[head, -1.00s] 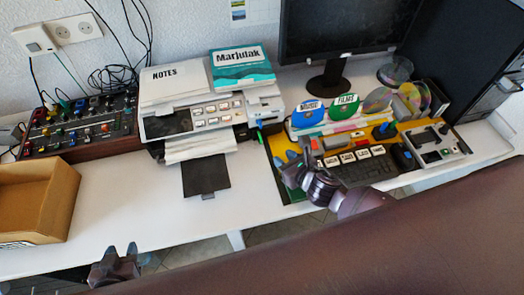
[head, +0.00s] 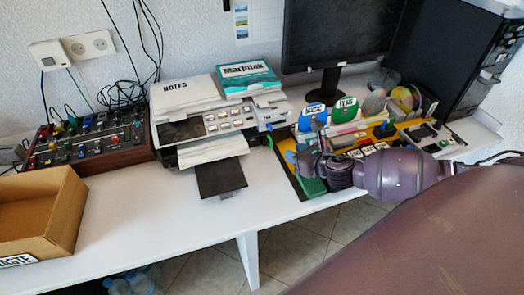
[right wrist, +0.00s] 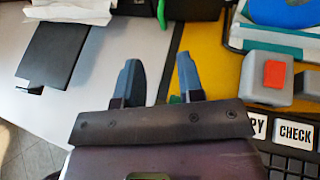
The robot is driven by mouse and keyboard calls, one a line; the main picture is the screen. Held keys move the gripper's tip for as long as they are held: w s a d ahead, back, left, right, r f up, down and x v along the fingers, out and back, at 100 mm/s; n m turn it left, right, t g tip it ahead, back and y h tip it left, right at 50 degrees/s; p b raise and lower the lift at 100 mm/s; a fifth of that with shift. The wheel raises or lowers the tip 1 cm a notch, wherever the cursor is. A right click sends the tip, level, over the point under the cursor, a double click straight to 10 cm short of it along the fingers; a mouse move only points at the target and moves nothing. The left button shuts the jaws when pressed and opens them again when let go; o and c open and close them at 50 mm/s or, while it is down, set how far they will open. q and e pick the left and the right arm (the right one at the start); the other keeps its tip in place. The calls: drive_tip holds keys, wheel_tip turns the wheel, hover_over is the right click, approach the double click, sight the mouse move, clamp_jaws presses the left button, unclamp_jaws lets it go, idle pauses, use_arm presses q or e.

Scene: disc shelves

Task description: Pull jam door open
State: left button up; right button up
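The printer (head: 258,116) stands at the back of the white desk, with papers and books on top. A black flap (head: 221,179) sticks out low at its front, under a white sheet; the flap also shows in the right wrist view (right wrist: 55,55). I cannot tell which part is the jam door. My right gripper (head: 303,146) is right of the printer, above the left part of the yellow-and-black mat. In the right wrist view its fingers (right wrist: 158,78) are apart with nothing held between them. My left gripper is out of view.
A cardboard box (head: 62,215) and a mixer with knobs (head: 125,150) are at the left. A monitor (head: 335,40), discs (head: 373,102) and a keyboard (right wrist: 292,165) are at the right. The desk front between box and flap is clear.

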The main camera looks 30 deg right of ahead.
drive_tip(key=b, duration=0.2)
approach(279, 139)
drive_tip(key=w+a, duration=0.5)
drive_tip(key=shift+w+a+f, duration=0.2)
drive_tip(key=shift+w, duration=0.2)
drive_tip(key=shift+c, duration=0.5)
clamp_jaws()
